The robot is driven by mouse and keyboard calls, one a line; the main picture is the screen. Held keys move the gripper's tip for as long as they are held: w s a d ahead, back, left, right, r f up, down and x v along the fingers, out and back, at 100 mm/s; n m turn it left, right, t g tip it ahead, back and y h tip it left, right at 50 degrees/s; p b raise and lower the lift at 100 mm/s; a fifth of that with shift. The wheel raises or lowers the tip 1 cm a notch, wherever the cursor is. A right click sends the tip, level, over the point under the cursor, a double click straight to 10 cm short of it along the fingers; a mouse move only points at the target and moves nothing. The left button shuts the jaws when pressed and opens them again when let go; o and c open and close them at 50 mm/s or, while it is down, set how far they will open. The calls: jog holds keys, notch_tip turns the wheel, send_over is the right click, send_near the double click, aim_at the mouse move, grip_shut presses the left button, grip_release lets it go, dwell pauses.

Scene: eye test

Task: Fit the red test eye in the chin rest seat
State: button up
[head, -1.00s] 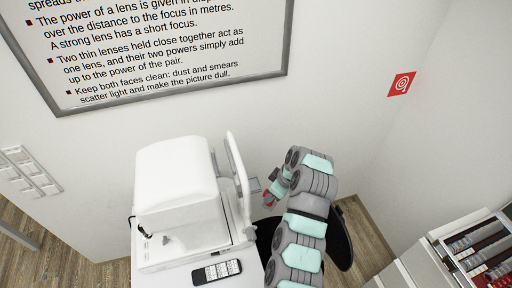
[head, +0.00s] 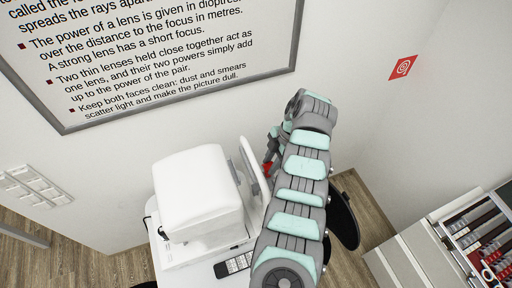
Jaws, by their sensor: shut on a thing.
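My gripper (head: 272,152) is beside the right side of the white chin rest frame (head: 249,160), partly hidden behind my arm. It is shut on the small red test eye (head: 267,169), which shows just below the fingers. The chin rest frame stands upright on the right side of a white eye instrument (head: 197,188). The chin rest seat itself is hidden or too small to make out. I cannot tell whether the red test eye touches the frame.
A dark remote (head: 236,263) lies on the white table in front of the instrument. A dark round stool seat (head: 343,220) is to the right, beyond my arm. A drawer cabinet with trays of lenses (head: 482,240) stands at the far right. A framed wall poster (head: 150,60) hangs behind.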

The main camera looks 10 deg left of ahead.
jog(key=shift+w+a+f, duration=0.1)
jog(key=shift+w+a, duration=0.25)
jog(key=shift+s+d+f, duration=0.1)
jog(key=shift+d+f, duration=0.05)
jog(key=shift+f, duration=0.15)
jog(key=shift+f+b, duration=1.45)
jog(key=shift+f, duration=0.7)
jog(key=shift+b, duration=0.7)
jog(key=shift+f+b, duration=0.55)
jog(key=shift+b, duration=0.35)
jog(key=o, duration=1.1)
